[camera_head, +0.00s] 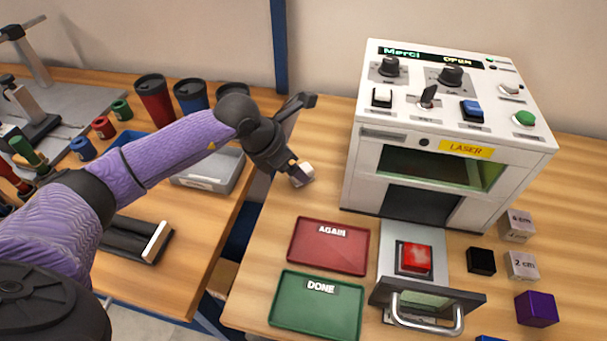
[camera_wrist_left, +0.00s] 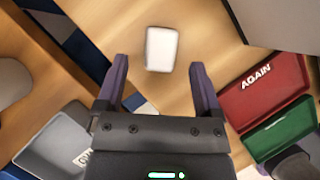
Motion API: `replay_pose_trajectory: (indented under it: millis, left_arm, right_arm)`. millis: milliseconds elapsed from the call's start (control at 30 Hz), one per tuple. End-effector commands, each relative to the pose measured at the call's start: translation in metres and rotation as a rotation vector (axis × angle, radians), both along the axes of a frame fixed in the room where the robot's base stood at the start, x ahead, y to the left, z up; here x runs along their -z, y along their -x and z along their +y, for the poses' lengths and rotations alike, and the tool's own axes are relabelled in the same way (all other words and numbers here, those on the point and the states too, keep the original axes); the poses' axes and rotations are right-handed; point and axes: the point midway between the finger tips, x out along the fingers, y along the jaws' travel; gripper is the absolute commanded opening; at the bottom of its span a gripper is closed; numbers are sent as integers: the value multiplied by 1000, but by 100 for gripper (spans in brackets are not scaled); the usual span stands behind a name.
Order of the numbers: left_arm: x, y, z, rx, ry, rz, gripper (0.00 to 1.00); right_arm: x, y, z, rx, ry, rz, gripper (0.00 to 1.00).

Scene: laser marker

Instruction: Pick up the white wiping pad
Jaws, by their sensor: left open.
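The white wiping pad (camera_head: 301,173) lies on the wooden table, left of the laser machine and behind the red AGAIN tray. In the left wrist view the pad (camera_wrist_left: 161,49) is a small white rounded block just beyond my fingertips, centred a little left between them. My left gripper (camera_wrist_left: 160,78) is open with nothing between its fingers. In the head view my left gripper (camera_head: 290,168) is above and beside the pad, and its fingers are partly hidden by the wrist. My right gripper is not in view.
The laser machine (camera_head: 455,130) stands to the right. The red AGAIN tray (camera_head: 318,262) and green DONE tray (camera_head: 290,315) lie in front. A grey bin (camera_head: 215,180) and several cups sit left, across a gap between tables. Cubes lie at the right.

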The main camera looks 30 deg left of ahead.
Motion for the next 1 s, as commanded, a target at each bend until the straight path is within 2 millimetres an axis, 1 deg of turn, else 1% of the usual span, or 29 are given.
replay_pose_trajectory:
  millis: [33,133,367,400,467,500,567,600,667,700,767,800,1000]
  left_arm:
    - [13,-5,-6,2,4,2,85]
    - [25,-11,-8,0,1,2,85]
    - [25,-13,-9,0,0,0,85]
    - [24,-13,-9,0,0,0,81]
    - [24,-13,-9,0,0,0,68]
    - [24,-13,-9,0,0,0,60]
    - [24,-13,-9,0,0,0,47]
    - [24,-13,-9,0,0,0,39]
    - [24,-13,-9,0,0,0,26]
    - [24,-13,-9,0,0,0,18]
    - [24,-13,-9,0,0,0,5]
    - [24,-13,-9,0,0,0,0]
    - [24,-13,-9,0,1,-1,0]
  right_arm:
    - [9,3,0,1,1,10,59]
    - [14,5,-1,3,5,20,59]
    - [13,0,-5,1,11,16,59]
    - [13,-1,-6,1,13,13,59]
    - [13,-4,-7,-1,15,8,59]
    - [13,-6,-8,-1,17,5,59]
    - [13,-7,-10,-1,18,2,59]
    - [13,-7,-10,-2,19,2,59]
    - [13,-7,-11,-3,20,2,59]
    - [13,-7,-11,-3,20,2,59]
    - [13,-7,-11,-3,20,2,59]
    - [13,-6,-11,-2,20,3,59]
    - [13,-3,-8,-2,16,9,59]
